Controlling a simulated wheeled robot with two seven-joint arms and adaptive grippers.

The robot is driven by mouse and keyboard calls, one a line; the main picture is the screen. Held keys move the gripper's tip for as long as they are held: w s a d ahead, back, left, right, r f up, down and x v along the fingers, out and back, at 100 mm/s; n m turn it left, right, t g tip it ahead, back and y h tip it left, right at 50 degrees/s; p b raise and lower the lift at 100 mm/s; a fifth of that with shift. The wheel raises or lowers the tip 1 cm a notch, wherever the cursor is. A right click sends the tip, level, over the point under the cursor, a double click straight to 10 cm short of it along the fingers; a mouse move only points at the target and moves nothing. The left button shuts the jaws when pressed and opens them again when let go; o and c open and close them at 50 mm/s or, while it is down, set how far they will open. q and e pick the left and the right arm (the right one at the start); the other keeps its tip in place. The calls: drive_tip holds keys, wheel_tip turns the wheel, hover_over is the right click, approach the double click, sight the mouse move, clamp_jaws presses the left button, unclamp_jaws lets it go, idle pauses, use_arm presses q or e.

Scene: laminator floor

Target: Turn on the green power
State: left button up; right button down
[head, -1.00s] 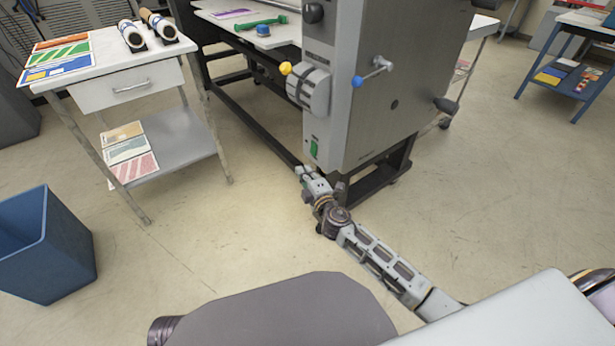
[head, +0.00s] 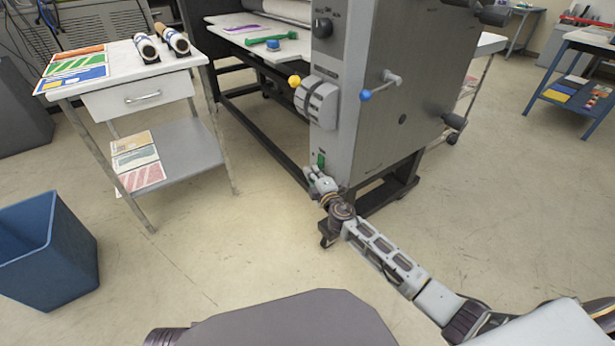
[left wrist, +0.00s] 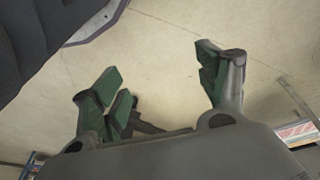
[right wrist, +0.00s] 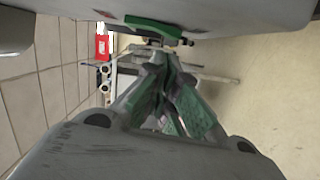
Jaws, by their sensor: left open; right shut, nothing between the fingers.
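The green power switch (head: 321,160) is a small green rectangle low on the narrow grey front of the machine (head: 345,75). My right gripper (head: 312,174) is shut and empty, with its tips just below and left of the switch. I cannot tell whether they touch the panel. In the right wrist view the fingers of my right gripper (right wrist: 158,48) are together; a green strip shows just beyond them, but I cannot tell what it is. My left gripper (left wrist: 160,63) is open and empty above bare floor, seen only in its wrist view.
The machine's side carries a blue-knobbed lever (head: 365,95), and its front a yellow knob (head: 295,81). A white drawer table (head: 115,65) stands left, a blue bin (head: 45,250) at lower left, and a blue-framed table (head: 575,85) at right. Floor between is clear.

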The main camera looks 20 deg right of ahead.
use_arm(q)
drive_tip(key=shift+r, duration=0.15)
use_arm(e)
drive_tip(key=shift+w+d, duration=0.2)
drive_tip(key=shift+d, duration=0.25)
use_arm(q)
drive_tip(key=shift+s, duration=0.2)
drive_tip(key=shift+f, duration=0.25)
drive_tip(key=shift+b, duration=0.3)
use_arm(e)
drive_tip(key=shift+d+f, duration=0.1)
use_arm(q)
drive_tip(key=shift+w+d+r+t+b, duration=0.15)
drive_tip(key=shift+r+b, duration=0.1)
drive_tip(key=shift+r, duration=0.3)
drive_tip(key=shift+w+d+r+t+b, duration=0.1)
drive_tip(key=shift+r+t+b, duration=0.1)
drive_tip(key=shift+r, duration=0.3)
use_arm(e)
drive_tip(key=shift+w+d+n, duration=0.1)
drive_tip(key=shift+d+n, duration=0.15)
drive_tip(key=shift+n, duration=0.15)
use_arm(q)
drive_tip(key=shift+s+a, duration=0.1)
drive_tip(key=shift+a, duration=0.05)
use_arm(e)
drive_tip(key=shift+a+f, duration=0.1)
drive_tip(key=shift+f, duration=0.05)
